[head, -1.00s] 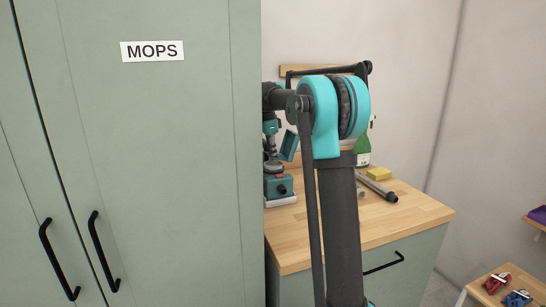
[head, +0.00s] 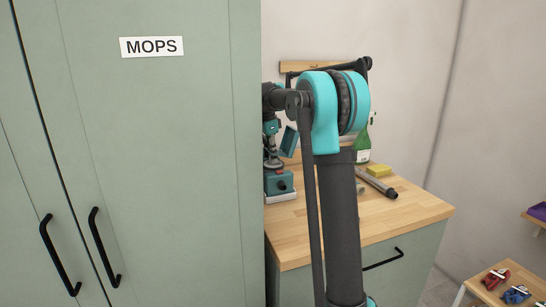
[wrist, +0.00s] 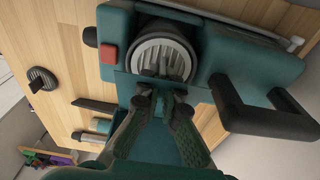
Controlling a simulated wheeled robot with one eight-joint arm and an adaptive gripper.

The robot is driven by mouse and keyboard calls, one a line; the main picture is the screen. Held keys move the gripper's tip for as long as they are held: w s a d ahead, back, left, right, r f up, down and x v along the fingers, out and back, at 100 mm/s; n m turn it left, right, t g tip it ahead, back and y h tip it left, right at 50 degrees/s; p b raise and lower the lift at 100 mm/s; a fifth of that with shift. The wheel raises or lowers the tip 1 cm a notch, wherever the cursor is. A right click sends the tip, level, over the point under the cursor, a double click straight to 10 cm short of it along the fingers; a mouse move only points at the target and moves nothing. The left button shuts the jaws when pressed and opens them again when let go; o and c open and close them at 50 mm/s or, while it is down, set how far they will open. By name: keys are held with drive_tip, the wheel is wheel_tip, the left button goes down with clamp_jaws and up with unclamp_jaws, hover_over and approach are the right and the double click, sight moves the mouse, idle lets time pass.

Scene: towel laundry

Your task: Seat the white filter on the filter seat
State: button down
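The white filter (wrist: 152,50), a pale ribbed round piece, shows in the wrist view at the round opening of a teal machine (wrist: 245,65). The filter seat is hidden beneath it, so I cannot tell whether it is fully down. My gripper (wrist: 161,92) points at the filter, its two dark fingers at the filter's near side and middle. I cannot tell whether the fingertips clasp it or stand apart. In the head view the machine (head: 282,184) stands at the worktop's left, partly hidden by the cabinet; my arm hides much of the view.
A tall green cabinet (head: 155,150) labelled MOPS closes off the left. On the wooden worktop (head: 415,212) lie a yellow sponge (head: 379,171) and a grey tube (head: 376,184); a green bottle (head: 363,148) stands behind. The worktop's front right is clear. A black handle (wrist: 262,118) juts from the machine.

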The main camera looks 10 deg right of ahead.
drive_tip(key=shift+f, duration=0.45)
drive_tip(key=c, duration=2.2)
unclamp_jaws()
drive_tip(key=shift+f, duration=0.1)
drive_tip(key=o, duration=0.6)
drive_tip(key=shift+c, duration=0.2)
drive_tip(key=shift+o, duration=0.2)
drive_tip(key=o, duration=0.4)
drive_tip(key=shift+o, duration=0.2)
drive_tip(key=shift+r, duration=3.55)
